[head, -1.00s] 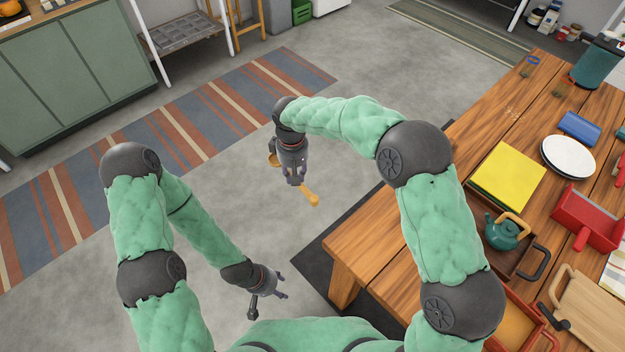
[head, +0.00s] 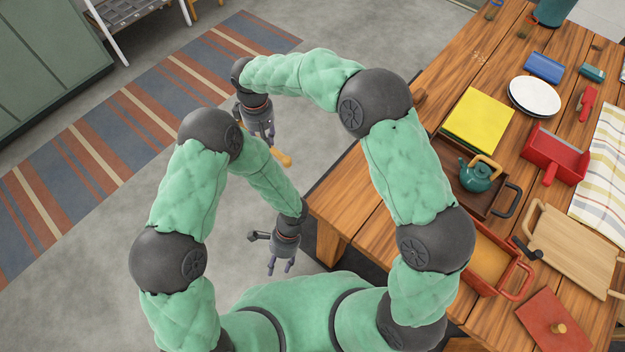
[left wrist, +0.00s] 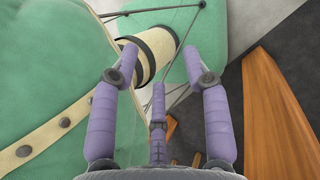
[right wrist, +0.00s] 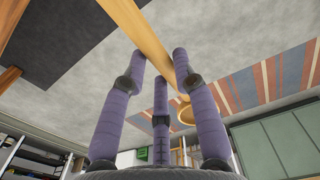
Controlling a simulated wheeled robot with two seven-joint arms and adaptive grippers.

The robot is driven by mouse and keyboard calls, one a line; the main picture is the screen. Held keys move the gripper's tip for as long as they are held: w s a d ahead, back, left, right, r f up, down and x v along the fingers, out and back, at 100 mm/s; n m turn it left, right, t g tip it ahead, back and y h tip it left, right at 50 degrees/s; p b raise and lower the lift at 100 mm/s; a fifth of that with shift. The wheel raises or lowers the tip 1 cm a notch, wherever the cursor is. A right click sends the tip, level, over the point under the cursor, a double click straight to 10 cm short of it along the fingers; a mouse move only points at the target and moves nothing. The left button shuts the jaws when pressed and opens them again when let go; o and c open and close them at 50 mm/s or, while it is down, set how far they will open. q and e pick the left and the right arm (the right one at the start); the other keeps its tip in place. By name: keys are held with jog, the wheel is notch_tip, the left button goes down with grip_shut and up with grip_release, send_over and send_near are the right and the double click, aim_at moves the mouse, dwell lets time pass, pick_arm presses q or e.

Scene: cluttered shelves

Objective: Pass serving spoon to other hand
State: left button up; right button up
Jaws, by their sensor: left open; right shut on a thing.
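The serving spoon (head: 281,158) is light wood-coloured and partly hidden by my right gripper in the head view. My right gripper (head: 262,138) is shut on it, in the air over the floor left of the table. In the right wrist view, the spoon's long handle (right wrist: 145,32) runs between my fingers (right wrist: 165,62), and a rounded part (right wrist: 187,112) shows behind them. My left gripper (head: 279,268) is open and empty, below and apart from the spoon in the head picture. In the left wrist view, its spread fingers (left wrist: 162,55) have nothing between them.
The wooden table (head: 335,205) lies to the right, its near corner beside my grippers. It holds a teal teapot (head: 480,173), a yellow square item (head: 478,118), plates (head: 534,95) and a red dustpan (head: 555,155). A striped rug (head: 120,125) lies on the floor at left.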

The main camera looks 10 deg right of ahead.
pick_arm(q)
jog(key=w+r+m+t+y, duration=0.4)
jog(key=w+m+t+y, duration=0.1)
jog(key=w, duration=0.2)
jog(key=m+t+y, duration=0.2)
jog(key=m+t, duration=0.5)
jog(key=t, duration=0.7)
send_near(281, 156)
jog(key=x, duration=0.7)
jog(key=f+x, duration=0.1)
jog(key=x, duration=0.2)
jog(key=shift+w, duration=0.4)
grip_shut()
grip_release()
